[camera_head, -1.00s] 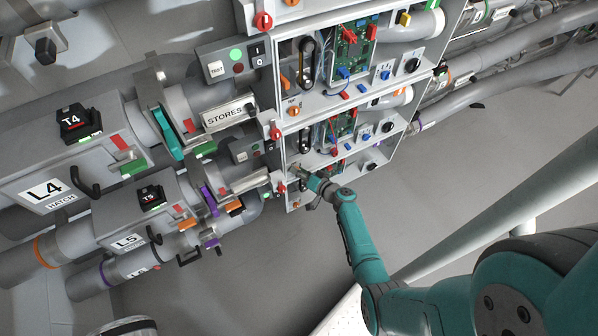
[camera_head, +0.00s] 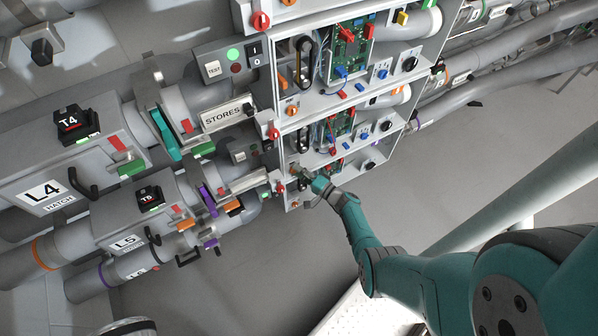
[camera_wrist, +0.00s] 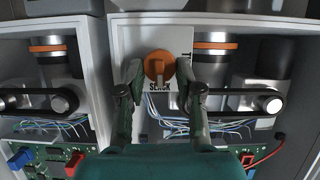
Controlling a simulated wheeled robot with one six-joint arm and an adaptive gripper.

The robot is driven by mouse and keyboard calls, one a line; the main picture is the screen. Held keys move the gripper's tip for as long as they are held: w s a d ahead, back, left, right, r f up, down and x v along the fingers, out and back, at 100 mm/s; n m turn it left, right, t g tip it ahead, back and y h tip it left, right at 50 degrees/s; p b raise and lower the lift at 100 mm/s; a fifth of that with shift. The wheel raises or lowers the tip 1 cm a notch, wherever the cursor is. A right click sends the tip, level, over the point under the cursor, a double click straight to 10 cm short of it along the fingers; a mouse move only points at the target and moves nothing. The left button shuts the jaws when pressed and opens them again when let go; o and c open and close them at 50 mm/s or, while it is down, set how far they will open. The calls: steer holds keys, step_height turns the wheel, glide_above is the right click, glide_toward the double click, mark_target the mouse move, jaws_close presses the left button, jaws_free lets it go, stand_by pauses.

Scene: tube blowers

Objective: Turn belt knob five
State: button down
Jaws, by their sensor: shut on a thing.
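An orange round belt knob (camera_wrist: 158,67) with a raised grip bar sits on a white panel marked SLACK in the wrist view. My gripper (camera_wrist: 158,74) has one finger on each side of the knob and is shut on it. In the head view my gripper (camera_head: 306,178) is at the front of the lower cabinet (camera_head: 285,190). The knob is too small and too covered there to tell clearly. No number shows on the knob panel.
Open bays beside the panel hold a belt with pulleys (camera_wrist: 232,103), loose wires and a green circuit board (camera_wrist: 55,163). A T5 unit (camera_head: 150,197) and L5 hatch (camera_head: 125,242) stand left of the cabinet. Floor below the cabinet is clear.

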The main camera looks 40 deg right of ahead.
steer(key=shift+m, duration=0.3)
steer(key=c, duration=1.1)
jaws_free()
steer(key=shift+o, duration=0.2)
steer(key=shift+s, duration=0.1)
steer(key=s+d, duration=0.1)
steer(key=s, duration=1)
steer(key=shift+s+d, duration=0.15)
steer(key=shift+s, duration=0.25)
steer(key=shift+f, duration=0.1)
